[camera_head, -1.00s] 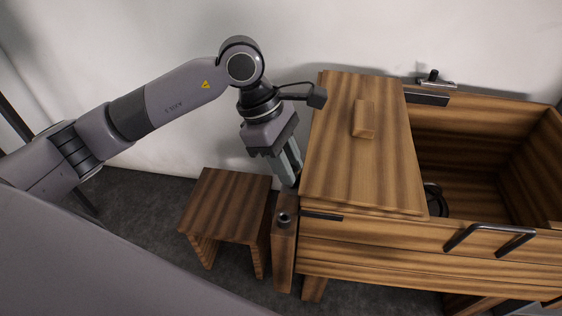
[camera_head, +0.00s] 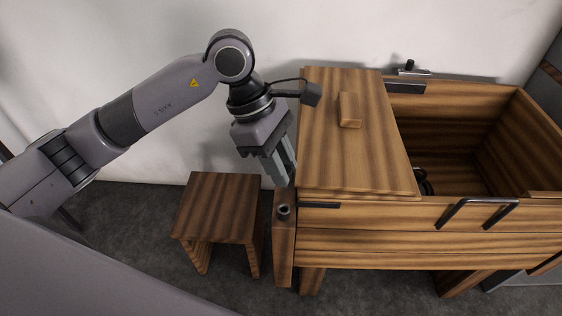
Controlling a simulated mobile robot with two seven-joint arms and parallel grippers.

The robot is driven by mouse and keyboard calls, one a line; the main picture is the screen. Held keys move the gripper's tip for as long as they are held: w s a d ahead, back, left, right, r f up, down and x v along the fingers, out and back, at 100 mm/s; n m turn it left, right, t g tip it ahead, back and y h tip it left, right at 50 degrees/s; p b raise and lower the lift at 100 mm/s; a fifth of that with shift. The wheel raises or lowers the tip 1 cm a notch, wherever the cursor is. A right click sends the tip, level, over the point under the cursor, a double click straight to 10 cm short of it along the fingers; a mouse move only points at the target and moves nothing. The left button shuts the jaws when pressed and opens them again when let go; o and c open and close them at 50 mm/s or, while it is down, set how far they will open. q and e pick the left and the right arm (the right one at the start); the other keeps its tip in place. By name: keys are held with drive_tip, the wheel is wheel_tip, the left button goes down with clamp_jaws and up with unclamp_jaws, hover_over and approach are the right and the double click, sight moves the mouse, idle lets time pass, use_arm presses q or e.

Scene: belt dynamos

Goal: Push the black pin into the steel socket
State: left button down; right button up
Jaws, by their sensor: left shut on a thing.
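My left gripper (camera_head: 280,178) points down beside the left edge of the wooden chest. It is shut on a dark thing, seemingly the black pin, which its fingers mostly hide. A small round steel socket (camera_head: 284,212) with a dark hole sits on the top of a narrow wooden post at the chest's front left corner. The gripper's fingertips are above and slightly behind the socket in the picture, apart from it. My right gripper is not in view.
The wooden chest (camera_head: 400,213) has a lid panel (camera_head: 325,155) with a wooden block handle on its left and an open hollow on its right. A black handle (camera_head: 477,205) is on its front. A metal fitting with a dark knob (camera_head: 410,68) is behind. A wooden stool (camera_head: 218,205) stands left.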

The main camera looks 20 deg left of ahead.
sight(288, 211)
use_arm(q)
drive_tip(key=shift+f, duration=0.1)
wheel_tip(288, 211, down, 4)
drive_tip(key=b, duration=0.3)
drive_tip(key=shift+r+b, duration=0.2)
drive_tip(key=shift+b, duration=0.2)
drive_tip(key=shift+f+b, duration=0.65)
drive_tip(key=shift+f, duration=0.05)
drive_tip(key=shift+f+b, duration=0.3)
drive_tip(key=shift+b, duration=0.65)
idle(0.6)
drive_tip(key=shift+f+b, duration=1.7)
